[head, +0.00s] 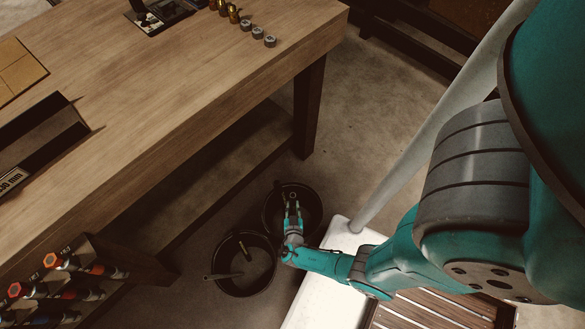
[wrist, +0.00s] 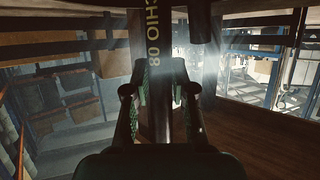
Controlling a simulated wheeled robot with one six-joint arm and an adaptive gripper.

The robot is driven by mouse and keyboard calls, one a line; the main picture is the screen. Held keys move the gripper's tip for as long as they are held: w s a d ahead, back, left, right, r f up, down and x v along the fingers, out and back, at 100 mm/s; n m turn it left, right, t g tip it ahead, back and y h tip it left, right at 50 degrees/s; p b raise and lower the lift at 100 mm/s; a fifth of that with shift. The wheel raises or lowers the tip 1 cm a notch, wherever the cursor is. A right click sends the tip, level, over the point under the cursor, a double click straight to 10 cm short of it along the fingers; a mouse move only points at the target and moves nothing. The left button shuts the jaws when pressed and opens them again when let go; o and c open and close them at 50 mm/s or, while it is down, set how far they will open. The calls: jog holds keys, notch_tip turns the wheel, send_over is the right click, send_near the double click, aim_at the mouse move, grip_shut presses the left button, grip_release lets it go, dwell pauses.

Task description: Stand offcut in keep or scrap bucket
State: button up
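My gripper (head: 293,207) is low over the far black bucket (head: 316,220), its fingers pointing away from the head camera. A dark hose offcut is upright between the fingers, with its pale ring-shaped end (head: 292,195) up. In the wrist view, the dark offcut (wrist: 153,40) with yellow print "CHIO 08" rises between the fingers (wrist: 163,90), which appear shut on it. Its lower end is hidden by my gripper. I cannot tell which bucket is keep or scrap.
The wooden workbench (head: 170,110) runs along the left, its leg (head: 308,105) behind the buckets. Small fittings (head: 246,25) lie at its far edge. Tools with red and orange ends (head: 52,262) hang at its near end. Floor (head: 370,110) beyond the buckets is clear.

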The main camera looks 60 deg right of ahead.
jog(key=o, duration=0.5)
jog(key=shift+a, duration=0.1)
jog(key=shift+v, duration=5.9)
jog(key=shift+s, duration=0.1)
